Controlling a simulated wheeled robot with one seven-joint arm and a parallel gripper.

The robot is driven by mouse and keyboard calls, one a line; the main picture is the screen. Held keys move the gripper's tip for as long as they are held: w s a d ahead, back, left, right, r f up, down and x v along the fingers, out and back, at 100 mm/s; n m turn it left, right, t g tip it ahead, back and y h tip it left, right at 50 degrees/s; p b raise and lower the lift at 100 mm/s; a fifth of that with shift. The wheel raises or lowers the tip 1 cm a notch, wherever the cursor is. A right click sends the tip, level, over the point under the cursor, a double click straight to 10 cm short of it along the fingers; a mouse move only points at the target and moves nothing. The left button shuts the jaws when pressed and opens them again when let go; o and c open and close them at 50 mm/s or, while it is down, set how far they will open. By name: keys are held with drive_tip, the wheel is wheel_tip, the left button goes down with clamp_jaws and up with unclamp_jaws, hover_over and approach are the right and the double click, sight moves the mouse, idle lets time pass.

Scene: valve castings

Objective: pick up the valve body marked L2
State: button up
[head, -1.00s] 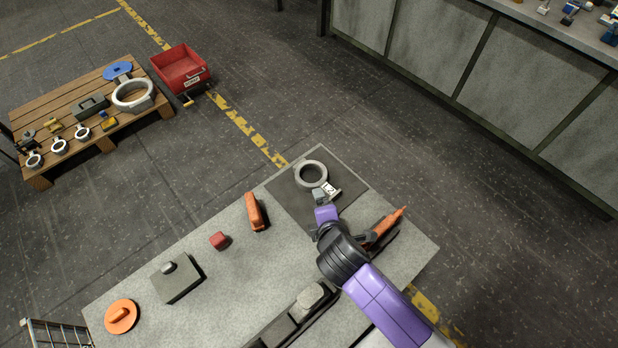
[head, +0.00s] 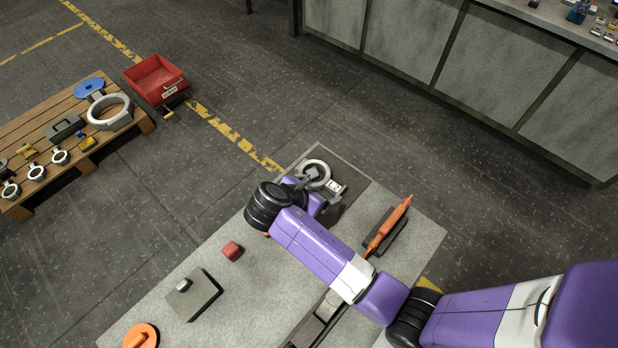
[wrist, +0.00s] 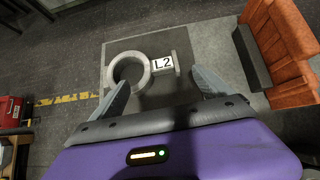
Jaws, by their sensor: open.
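The valve body marked L2 is a pale grey ring with a short flanged stub. It lies on a dark mat (head: 352,205) at the table's far corner. In the head view the ring (head: 316,168) shows partly behind my gripper (head: 322,190). In the wrist view the valve body (wrist: 133,70) lies ahead of my gripper (wrist: 163,88), with its L2 label facing up. My gripper is open and empty. Its left finger overlaps the ring's lower edge in the picture and its right finger is right of the stub; I cannot tell whether they touch it.
An orange tool (head: 388,228) in a dark holder lies on the right of the table. A red block (head: 231,250), a grey block (head: 194,294) and an orange disc (head: 141,337) are on the left. A pallet of castings (head: 140,122) and a red bin (head: 156,80) stand beyond.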

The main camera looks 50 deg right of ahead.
sight(333, 184)
drive_tip(key=shift+x, duration=3.85)
drive_tip(key=shift+s+d+r, duration=0.1)
clamp_jaws()
drive_tip(key=shift+r, duration=0.15)
